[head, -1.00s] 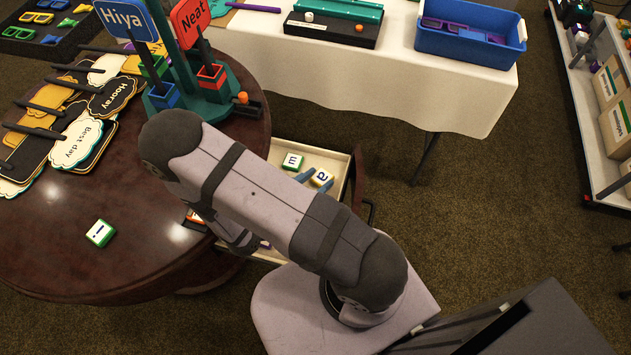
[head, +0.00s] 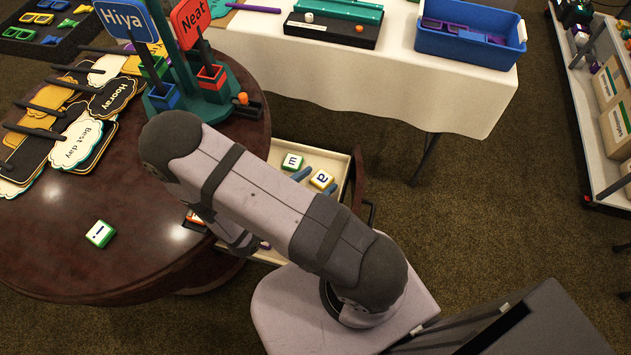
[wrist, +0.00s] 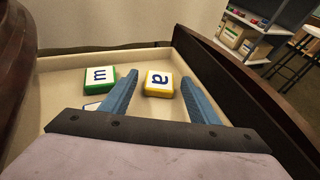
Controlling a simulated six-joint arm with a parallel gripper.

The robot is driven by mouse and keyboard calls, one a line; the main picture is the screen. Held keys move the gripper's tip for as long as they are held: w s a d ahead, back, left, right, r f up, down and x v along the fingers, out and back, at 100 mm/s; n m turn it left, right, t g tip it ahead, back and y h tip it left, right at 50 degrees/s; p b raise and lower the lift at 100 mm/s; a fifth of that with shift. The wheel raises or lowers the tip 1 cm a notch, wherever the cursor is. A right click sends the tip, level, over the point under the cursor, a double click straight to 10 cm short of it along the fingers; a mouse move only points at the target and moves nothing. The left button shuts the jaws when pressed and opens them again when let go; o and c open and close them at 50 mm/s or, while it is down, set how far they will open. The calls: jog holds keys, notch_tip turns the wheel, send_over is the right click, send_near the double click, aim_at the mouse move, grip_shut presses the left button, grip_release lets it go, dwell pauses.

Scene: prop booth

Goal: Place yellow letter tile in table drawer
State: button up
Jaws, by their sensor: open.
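The yellow letter tile (head: 322,179), marked "a", lies face up in the open table drawer (head: 336,159). In the wrist view the tile (wrist: 159,84) rests on the cream drawer floor (wrist: 62,88), near the drawer's right side. My gripper (wrist: 158,77) is open, with its blue fingers spread on either side of the tile's near part and gaps showing between them and it. Nothing is held.
A green-edged tile (head: 292,162) lies in the drawer, left of the yellow one. Another green tile (head: 100,233) and several signs (head: 77,143) lie on the round table (head: 60,230). A sign stand (head: 215,108) is at the table's far edge.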

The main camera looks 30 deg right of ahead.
jog(key=shift+s+a+r, duration=0.1)
jog(key=shift+a, duration=0.3)
jog(key=shift+v, duration=1.1)
notch_tip(320, 180, up, 6)
jog(key=shift+f+p, duration=0.1)
jog(key=shift+p, duration=0.3)
jog(key=shift+d+r, duration=0.1)
jog(key=shift+r, duration=0.5)
